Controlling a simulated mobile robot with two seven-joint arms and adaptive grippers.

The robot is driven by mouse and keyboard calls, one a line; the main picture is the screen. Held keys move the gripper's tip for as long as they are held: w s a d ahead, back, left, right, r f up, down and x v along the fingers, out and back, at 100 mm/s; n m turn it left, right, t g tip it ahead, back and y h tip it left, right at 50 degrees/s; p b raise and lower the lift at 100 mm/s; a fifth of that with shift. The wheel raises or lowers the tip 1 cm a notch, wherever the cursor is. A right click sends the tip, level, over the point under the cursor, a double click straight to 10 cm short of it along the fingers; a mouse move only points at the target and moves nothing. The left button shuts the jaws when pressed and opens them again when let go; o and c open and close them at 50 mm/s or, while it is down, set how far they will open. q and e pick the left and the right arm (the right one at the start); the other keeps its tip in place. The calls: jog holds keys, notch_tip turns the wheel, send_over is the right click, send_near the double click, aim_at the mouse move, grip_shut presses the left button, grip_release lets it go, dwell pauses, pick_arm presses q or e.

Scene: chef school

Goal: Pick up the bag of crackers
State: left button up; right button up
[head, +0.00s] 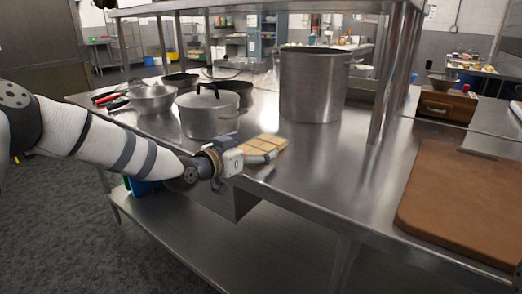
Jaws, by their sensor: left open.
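The bag of crackers (266,143) lies flat on the steel counter (330,165), near its front edge. It is tan with a grid of squares. My left gripper (269,165) reaches in from the left, just in front of the bag, and its upper finger overlaps the bag's near side in the picture. The gripper is open with nothing seen between its fingers. I cannot tell whether a finger touches the bag. My right gripper is not in view.
A lidded pot (208,119) stands just behind and left of the bag. A tall stockpot (313,88) stands behind it. A metal bowl (153,99) and pans are at the left. A brown cutting board (462,205) lies at the right. The counter between is clear.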

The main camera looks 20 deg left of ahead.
pick_arm(q)
jog(key=shift+w+d+f, duration=0.1)
jog(key=shift+w+f, duration=0.15)
jog(key=shift+w, duration=0.1)
jog(key=shift+r, duration=0.2)
jog(key=c, duration=1.3)
